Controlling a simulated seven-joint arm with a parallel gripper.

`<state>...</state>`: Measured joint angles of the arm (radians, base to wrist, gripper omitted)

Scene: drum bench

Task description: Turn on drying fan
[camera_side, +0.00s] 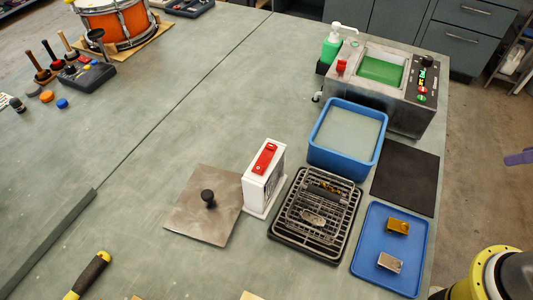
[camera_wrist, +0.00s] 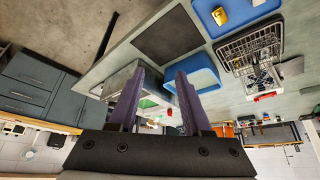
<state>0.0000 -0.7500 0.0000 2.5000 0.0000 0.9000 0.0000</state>
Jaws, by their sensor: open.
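The drying fan (camera_side: 257,190) appears to be the upright white box with a red switch (camera_side: 265,159) on its top, standing left of a dark rack in the side view. I cannot tell the switch's on or off position. In the wrist view the white box and its red part (camera_wrist: 266,97) show small at the right. My gripper (camera_wrist: 168,72) shows in the wrist view with two purple fingers spread apart and nothing between them. A purple tip (camera_side: 520,157) at the side view's right edge matches these fingers, well apart from the fan and past the bench edge.
Beside the fan are a dark wire rack (camera_side: 315,214) with small metal parts and a metal plate (camera_side: 203,205) with a black knob. A blue basin (camera_side: 347,138), black mat (camera_side: 405,177), blue tray (camera_side: 372,266) and metal bath unit (camera_side: 384,83) line the right side. The bench's middle is clear.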

